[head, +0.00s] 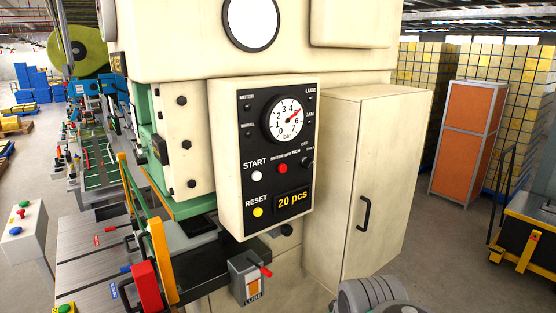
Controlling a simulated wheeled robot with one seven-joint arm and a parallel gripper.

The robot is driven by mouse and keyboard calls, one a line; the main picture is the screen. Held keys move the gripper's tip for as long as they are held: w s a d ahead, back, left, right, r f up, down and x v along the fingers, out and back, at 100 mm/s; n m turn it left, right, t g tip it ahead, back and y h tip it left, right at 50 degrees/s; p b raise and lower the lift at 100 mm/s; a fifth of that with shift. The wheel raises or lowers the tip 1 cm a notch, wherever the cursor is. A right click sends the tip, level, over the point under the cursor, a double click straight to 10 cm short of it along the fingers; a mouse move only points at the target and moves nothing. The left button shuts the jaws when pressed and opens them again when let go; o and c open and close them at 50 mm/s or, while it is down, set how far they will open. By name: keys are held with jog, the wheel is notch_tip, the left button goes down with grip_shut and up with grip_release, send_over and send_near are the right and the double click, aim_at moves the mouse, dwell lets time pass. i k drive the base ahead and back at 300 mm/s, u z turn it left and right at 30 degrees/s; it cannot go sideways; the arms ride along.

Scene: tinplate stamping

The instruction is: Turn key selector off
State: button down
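The control panel (265,155) is a cream box with a black face on the front of the press. A small dark selector knob (307,163) sits at the right edge of its face, beside tiny lettering and right of a red button (283,169). The knob is too small for me to tell which way it points or whether a key is in it. Part of my grey arm shows at the bottom edge, below the cabinet. My gripper's fingers are not in view.
A lube box (249,280) with a red lever sits below.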

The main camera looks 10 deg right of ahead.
aim_at(307, 162)
jog(key=u, duration=0.15)
jog(key=i, duration=0.45)
jog(key=u, duration=0.8)
